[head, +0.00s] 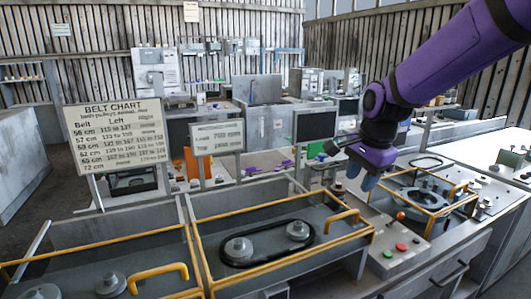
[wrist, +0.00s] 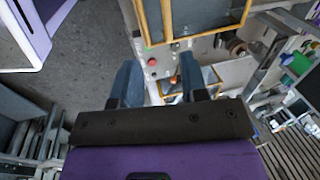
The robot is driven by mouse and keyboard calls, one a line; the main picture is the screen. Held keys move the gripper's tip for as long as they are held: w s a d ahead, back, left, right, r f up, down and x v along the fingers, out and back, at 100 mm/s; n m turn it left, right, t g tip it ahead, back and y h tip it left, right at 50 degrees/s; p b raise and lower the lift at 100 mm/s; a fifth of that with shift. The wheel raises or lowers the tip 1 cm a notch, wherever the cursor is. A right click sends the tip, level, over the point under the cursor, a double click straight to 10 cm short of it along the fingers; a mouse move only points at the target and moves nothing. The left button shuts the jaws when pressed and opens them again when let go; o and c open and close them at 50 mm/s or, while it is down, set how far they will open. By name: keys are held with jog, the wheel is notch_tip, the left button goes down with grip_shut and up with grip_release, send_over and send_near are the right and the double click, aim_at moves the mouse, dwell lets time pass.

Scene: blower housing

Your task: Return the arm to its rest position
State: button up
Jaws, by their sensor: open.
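My purple arm reaches in from the upper right of the head view. My gripper (head: 362,176) hangs in the air above the button panel, to the right of the middle housing. In the wrist view my gripper (wrist: 160,80) shows two blue-grey fingers spread apart, with nothing between them. The panel and its floor lie below and beyond the fingertips. In the head view the middle housing (head: 205,240) is open and holds a black belt (head: 305,254) around two grey pulleys. My gripper is apart from it.
A button panel (head: 392,262) with red and green buttons stands below the gripper. A yellow-edged housing (head: 440,209) sits to its right. A belt chart sign (head: 115,132) and a smaller sign (head: 217,137) rise behind the housings. Benches with equipment fill the back.

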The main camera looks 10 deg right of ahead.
jog(key=s+d+r+n+t, duration=0.1)
jog(key=s+r+n, duration=0.2)
jog(key=s+n, duration=0.4)
jog(key=s+d+r+n+t, duration=0.2)
jog(key=s+r+n, duration=0.2)
jog(key=s, duration=1.1)
jog(key=n, duration=0.2)
jog(key=shift+r+n+h, duration=0.3)
jog(key=shift+n+h, duration=0.1)
jog(key=shift+w, duration=0.1)
